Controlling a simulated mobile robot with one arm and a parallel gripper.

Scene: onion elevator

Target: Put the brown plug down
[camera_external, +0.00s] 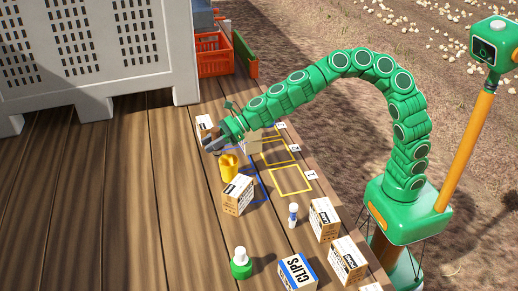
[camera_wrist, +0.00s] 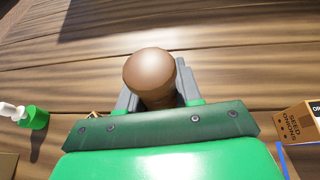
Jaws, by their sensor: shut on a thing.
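The brown plug (camera_wrist: 152,78) has a smooth rounded top and sits between the grey fingers of my gripper (camera_wrist: 158,95) in the wrist view. My gripper is shut on it. Its lower part is hidden behind the green plate of the gripper. In the external view, my gripper (camera_external: 212,143) hangs over the wooden deck, near a small carton and a yellow object. I cannot make out the plug in that view. How high the plug is above the deck is unclear.
A yellow object (camera_external: 229,168) and a carton (camera_external: 238,195) stand close by. Yellow squares (camera_external: 291,180) with numbered tags lie to the right. The deck (camera_external: 130,200) at left is clear.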

